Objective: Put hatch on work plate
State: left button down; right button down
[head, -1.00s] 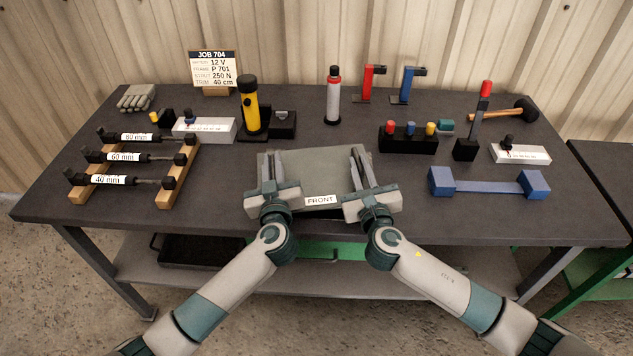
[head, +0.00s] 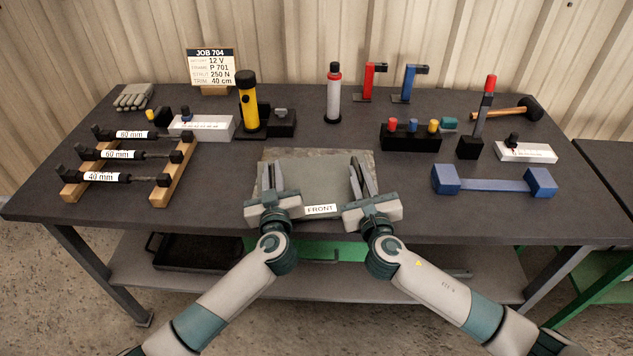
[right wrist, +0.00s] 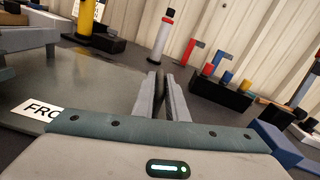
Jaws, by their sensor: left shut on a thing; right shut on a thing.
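The hatch (head: 316,180) is a flat grey-green panel with a white FRONT label on its near edge. It also shows in the right wrist view (right wrist: 95,88). My left gripper (head: 272,178) is shut on its left side, and my right gripper (head: 362,177) is shut on its right side. The right fingers show close together in the right wrist view (right wrist: 168,95). The work plate (head: 340,154) is a mottled grey-brown slab; its back strip shows behind the hatch, which covers the rest. I cannot tell whether the hatch touches it.
A rack of labelled struts (head: 120,155) stands left. A yellow torch (head: 248,103) and a red-topped white bottle (head: 333,95) stand behind. A blue bar-shaped part (head: 493,182) lies right, below a dark block with coloured pegs (head: 410,138). Bare tabletop lies beside both grippers.

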pick_arm(q)
jog(key=c, duration=1.8)
grip_release()
jog(key=shift+a+r, duration=0.1)
jog(key=shift+a, duration=0.1)
pick_arm(e)
jog(key=c, duration=1.8)
grip_release()
jog(key=shift+d+f, duration=0.1)
jog(key=shift+d, duration=0.1)
pick_arm(q)
jog(key=shift+o, duration=0.2)
jog(key=shift+d, duration=0.1)
pick_arm(e)
jog(key=shift+o, duration=0.2)
jog(key=shift+a, duration=0.1)
pick_arm(q)
jog(key=shift+s+d, duration=0.25)
jog(key=shift+s, duration=0.55)
jog(key=s, duration=0.3)
jog(key=s+d, duration=0.1)
jog(key=s, duration=0.6)
jog(key=shift+s+d, duration=0.15)
jog(key=shift+d, duration=0.2)
pick_arm(e)
jog(key=shift+a, duration=0.1)
jog(key=shift+s, duration=0.2)
